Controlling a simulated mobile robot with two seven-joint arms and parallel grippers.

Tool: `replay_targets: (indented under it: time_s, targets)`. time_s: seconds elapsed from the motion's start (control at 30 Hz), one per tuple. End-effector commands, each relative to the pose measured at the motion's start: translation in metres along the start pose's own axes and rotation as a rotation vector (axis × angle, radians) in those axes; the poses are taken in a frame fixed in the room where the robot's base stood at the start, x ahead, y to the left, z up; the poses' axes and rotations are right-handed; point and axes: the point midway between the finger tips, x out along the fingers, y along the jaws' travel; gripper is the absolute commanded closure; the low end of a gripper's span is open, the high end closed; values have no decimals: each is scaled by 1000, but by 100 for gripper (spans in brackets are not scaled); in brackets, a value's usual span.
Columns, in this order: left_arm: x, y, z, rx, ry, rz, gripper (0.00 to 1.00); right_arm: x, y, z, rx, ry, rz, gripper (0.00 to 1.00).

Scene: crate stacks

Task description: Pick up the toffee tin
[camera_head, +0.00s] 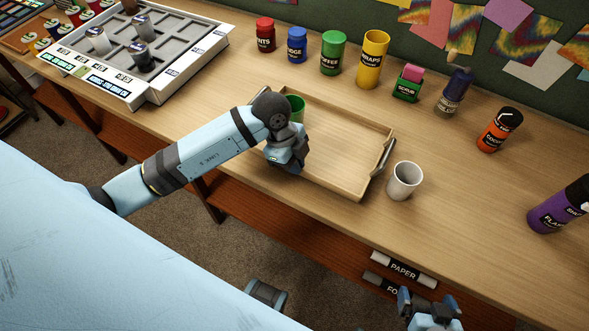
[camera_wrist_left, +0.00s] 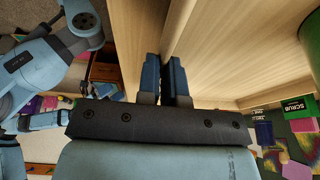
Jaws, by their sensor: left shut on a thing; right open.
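The green tin (camera_head: 333,52) stands upright at the back of the bench, between a blue tin and a taller yellow one. Its small label appears to read TOFFEE. My left gripper (camera_head: 287,160) is at the near-left side of the wooden tray (camera_head: 345,190), well away from the green tin. In the left wrist view its two blue fingers (camera_wrist_left: 164,80) are close together on the tray's wall, with the wall between them. My right gripper (camera_head: 430,303) is open and empty in front of the bench, low at the bottom of the head view.
A green cup (camera_head: 296,106) sits in the tray, partly hidden by my left arm. A white cup (camera_head: 404,180) stands right of the tray. Red (camera_head: 265,35), blue (camera_head: 297,45) and yellow (camera_head: 371,60) containers line the back. Bench space between tray and tins is clear.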

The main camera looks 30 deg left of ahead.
Motion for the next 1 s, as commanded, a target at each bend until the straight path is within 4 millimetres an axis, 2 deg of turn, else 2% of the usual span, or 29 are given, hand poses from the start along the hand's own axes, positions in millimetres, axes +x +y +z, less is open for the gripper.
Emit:
replay_targets:
  time_s: [0.2,0.4,0.53,0.83,1.0]
  targets:
    - [28,1,8,0,1,0,100,1,0,2,2,-4,0,0]
    - [30,0,9,1,1,-2,100,1,0,2,3,-5,1,0]
    - [31,1,9,0,0,1,68,2,0,2,3,-5,1,0]
    - [29,1,9,0,0,1,68,1,0,2,3,-3,1,0]
    - [10,0,9,0,0,-2,68,1,0,1,2,-2,1,0]
